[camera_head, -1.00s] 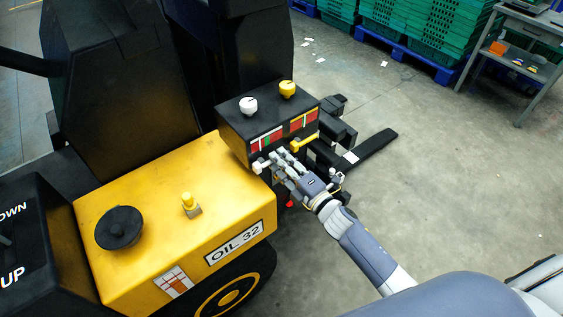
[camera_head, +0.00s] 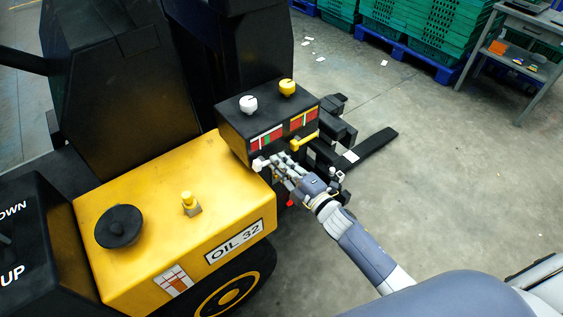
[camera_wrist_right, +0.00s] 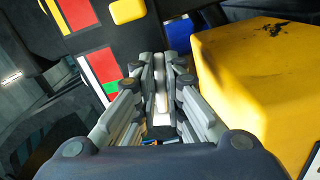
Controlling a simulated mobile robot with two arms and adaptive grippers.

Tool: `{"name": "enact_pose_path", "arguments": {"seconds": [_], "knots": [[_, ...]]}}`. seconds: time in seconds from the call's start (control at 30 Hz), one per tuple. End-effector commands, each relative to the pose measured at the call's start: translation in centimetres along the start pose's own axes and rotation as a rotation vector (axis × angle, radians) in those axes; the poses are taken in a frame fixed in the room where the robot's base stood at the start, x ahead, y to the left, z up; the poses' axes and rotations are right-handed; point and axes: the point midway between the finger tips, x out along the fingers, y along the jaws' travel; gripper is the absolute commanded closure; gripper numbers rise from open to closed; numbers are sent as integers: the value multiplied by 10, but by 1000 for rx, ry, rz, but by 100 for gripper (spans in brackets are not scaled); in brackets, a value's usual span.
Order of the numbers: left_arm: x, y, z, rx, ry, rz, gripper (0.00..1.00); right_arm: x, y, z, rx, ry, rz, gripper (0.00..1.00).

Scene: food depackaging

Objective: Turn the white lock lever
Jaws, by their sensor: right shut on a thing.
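The white lock lever (camera_head: 258,164) is on the front of the black control box (camera_head: 233,136), at its lower left. Only its left end shows in the head view; my fingers hide the rest. My right gripper (camera_head: 273,161) reaches in from the lower right and is shut on the lever. In the right wrist view the white lever (camera_wrist_right: 160,88) shows as a narrow strip between the fingers of my right gripper (camera_wrist_right: 160,75). My left gripper is not in view.
A yellow lever (camera_head: 305,142) sits right of my gripper on the same box face. White (camera_head: 248,104) and yellow (camera_head: 287,88) knobs stand on top. The yellow body marked OIL 32 (camera_head: 150,212) is to the left.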

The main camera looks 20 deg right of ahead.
Motion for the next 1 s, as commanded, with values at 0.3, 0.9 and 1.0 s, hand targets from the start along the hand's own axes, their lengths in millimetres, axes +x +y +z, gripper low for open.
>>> {"name": "enact_pose_path", "arguments": {"seconds": [0.3, 0.9, 1.0], "knots": [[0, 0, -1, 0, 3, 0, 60, 0, -14, -2, 299, 1, -2, 100], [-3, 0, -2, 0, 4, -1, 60, 0, -33, -16, 870, 0, -2, 100], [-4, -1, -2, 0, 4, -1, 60, 0, -35, -19, 962, 1, -2, 100]]}}
